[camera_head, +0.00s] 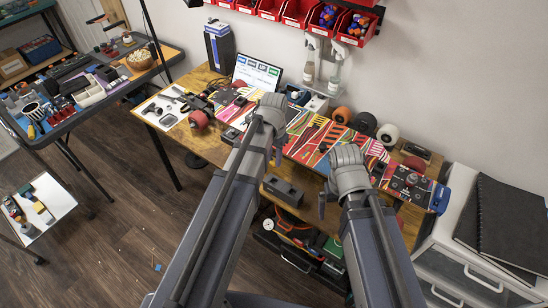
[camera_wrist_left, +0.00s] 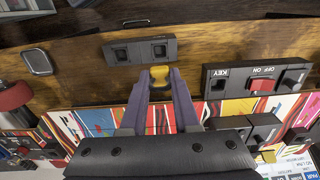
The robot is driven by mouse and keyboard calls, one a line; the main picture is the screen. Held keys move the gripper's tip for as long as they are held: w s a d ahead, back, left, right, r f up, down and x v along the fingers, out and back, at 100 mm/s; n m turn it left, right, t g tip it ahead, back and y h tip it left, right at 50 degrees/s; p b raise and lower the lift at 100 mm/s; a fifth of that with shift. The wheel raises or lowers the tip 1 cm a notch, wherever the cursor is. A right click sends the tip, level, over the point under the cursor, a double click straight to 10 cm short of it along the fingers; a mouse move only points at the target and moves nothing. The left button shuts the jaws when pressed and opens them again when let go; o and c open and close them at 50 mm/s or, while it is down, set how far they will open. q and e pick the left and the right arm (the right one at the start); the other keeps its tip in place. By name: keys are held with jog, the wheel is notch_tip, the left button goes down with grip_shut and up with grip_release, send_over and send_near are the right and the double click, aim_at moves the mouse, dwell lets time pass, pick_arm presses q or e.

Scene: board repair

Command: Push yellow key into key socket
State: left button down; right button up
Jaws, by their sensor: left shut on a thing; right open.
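My left gripper (camera_wrist_left: 159,90) is shut on the yellow key (camera_wrist_left: 160,74). The key lies between the two purple-grey fingers, right beside the edge of a black two-hole block (camera_wrist_left: 118,53); I cannot tell whether it still touches the block. The key socket, a dark square hole (camera_wrist_left: 220,83) marked KEY, is on a black panel to the right in the left wrist view, apart from the key. In the head view my left gripper (camera_head: 277,154) is over the table, and its key is hidden. My right gripper (camera_head: 323,202) is open, near the table's front edge.
The black panel also holds a red OFF/ON switch (camera_wrist_left: 262,84). In the head view the two-hole block (camera_head: 284,191) sits at the table's front edge. A colourful board (camera_head: 315,137) on a wooden table, wheels (camera_head: 388,134) and a laptop (camera_head: 257,73) are behind the arms.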

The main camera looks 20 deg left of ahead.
pick_arm(q)
jog(key=shift+w+a, duration=3.75)
jog(key=shift+w, duration=0.15)
jog(key=shift+r, duration=0.1)
jog(key=shift+f+b, duration=1.6)
jog(key=shift+f, duration=0.15)
dwell(0.8)
jog(key=shift+c, duration=1.4)
grip_release()
jog(key=shift+r, duration=0.2)
